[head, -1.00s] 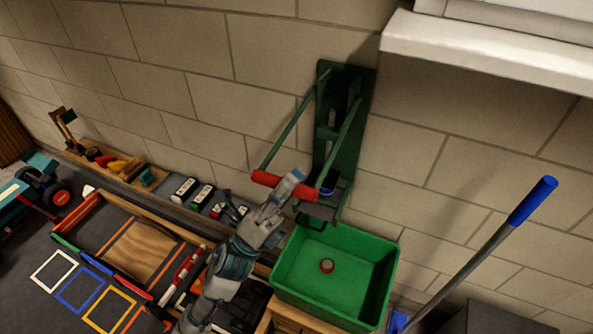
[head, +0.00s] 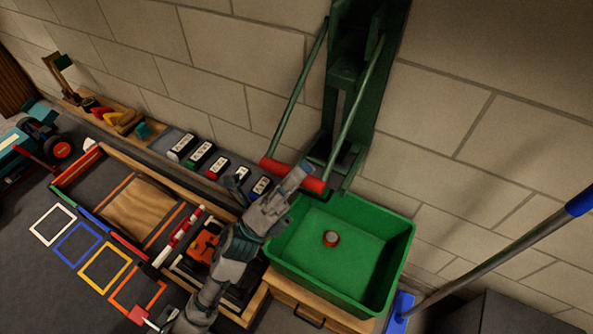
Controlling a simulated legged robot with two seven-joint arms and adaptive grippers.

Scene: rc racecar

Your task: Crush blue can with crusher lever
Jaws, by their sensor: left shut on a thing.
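The green can crusher (head: 358,40) is mounted on the brick wall. Its two green side rods run down to a red lever handle (head: 273,168). My left gripper (head: 297,177) is shut on the red handle, toward its right part, and covers some of it. The handle is low, just above the back rim of the green bin (head: 397,262). I cannot see the blue can; the handle, gripper and crusher parts block the crusher's lower end. My right gripper is not in view.
A small red can (head: 331,239) lies inside the green bin, which stands on a wooden cabinet (head: 312,309). A blue-handled pole (head: 500,263) leans at the right.

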